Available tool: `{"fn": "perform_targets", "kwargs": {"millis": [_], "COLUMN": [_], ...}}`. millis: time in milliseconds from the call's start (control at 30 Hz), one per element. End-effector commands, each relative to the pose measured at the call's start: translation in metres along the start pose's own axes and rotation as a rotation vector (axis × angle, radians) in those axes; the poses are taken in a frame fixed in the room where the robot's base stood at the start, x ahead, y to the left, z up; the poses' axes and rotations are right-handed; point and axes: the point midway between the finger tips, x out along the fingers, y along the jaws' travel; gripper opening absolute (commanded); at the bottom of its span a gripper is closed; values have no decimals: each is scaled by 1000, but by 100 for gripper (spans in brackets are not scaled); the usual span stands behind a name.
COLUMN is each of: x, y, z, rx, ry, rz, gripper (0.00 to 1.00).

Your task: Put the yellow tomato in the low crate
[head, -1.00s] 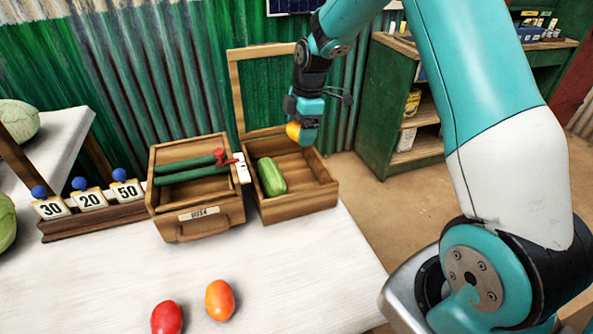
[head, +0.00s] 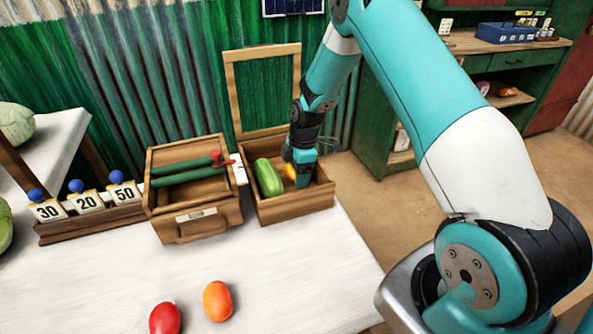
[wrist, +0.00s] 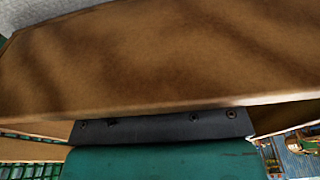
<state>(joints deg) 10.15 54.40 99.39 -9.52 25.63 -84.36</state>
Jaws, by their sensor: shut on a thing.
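The yellow tomato (head: 290,173) shows as a small yellow-orange patch at the left side of my gripper (head: 298,182) in the head view. My gripper is shut on it and points down inside the open low wooden crate (head: 297,207). A green squash (head: 268,177) lies in the crate just left of the tomato. The gripper hides most of the tomato, and I cannot tell whether it touches the crate floor. In the wrist view a brown wooden surface (wrist: 160,60) fills most of the picture; the tomato is not visible there.
A wooden box (head: 195,215) with green rods across its top stands left of the crate. A rack of number cards (head: 88,203) is farther left. A red tomato (head: 165,319) and an orange one (head: 218,301) lie on the white table (head: 290,285), whose front right is clear.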

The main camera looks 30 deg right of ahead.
Motion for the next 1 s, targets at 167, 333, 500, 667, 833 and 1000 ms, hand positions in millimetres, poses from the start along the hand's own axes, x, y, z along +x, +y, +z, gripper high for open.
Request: {"fn": "perform_targets", "kwargs": {"millis": [167,333,500,667,833,1000], "x": [3,2,0,-17,-55,-90], "y": [0,0,0,1,1,0], "z": [0,0,0,0,0,0], "rx": [0,0,0,0,1,0], "ry": [0,0,0,0,0,1], "rz": [0,-1,0,3,6,3], "gripper": [79,100,100,100,100,100]}}
